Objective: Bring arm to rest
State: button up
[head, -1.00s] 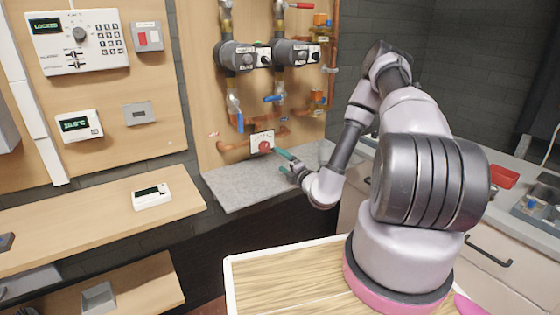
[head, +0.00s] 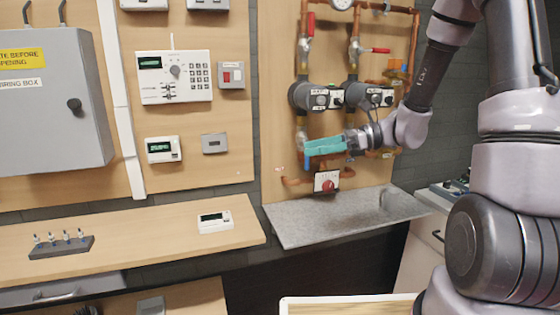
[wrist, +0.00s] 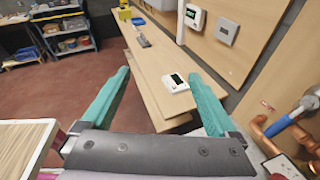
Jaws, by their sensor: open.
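My gripper (head: 308,151) is in front of the pipe board, below the two grey pumps (head: 315,95). Its teal fingers point left and hold nothing. In the wrist view my gripper (wrist: 160,85) has its two fingers spread wide, with the wooden shelf and floor showing between them. My arm reaches in from the right, raised and bent. In the head view the red knob on a white plate (head: 327,184) sits just below the gripper, apart from it.
A grey stone ledge (head: 320,222) lies below the gripper. A white thermostat (head: 215,221) rests on the wooden shelf (head: 130,238), left of the ledge. Copper pipes (wrist: 262,125) are close to the right finger in the wrist view. The floor (wrist: 75,85) beyond is open.

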jog(key=s+d+r+n+h, duration=0.5)
jog(key=s+n+h, duration=0.3)
jog(key=s+n, duration=0.2)
jog(key=s+d+r+n+t+h, duration=0.4)
jog(key=d+r, duration=0.4)
jog(key=d, duration=0.2)
jog(key=shift+d+n+t+h, duration=0.3)
jog(key=shift+n+t+h, duration=0.4)
jog(key=shift+n+t, duration=0.3)
jog(key=shift+r, duration=0.1)
dwell(3.2)
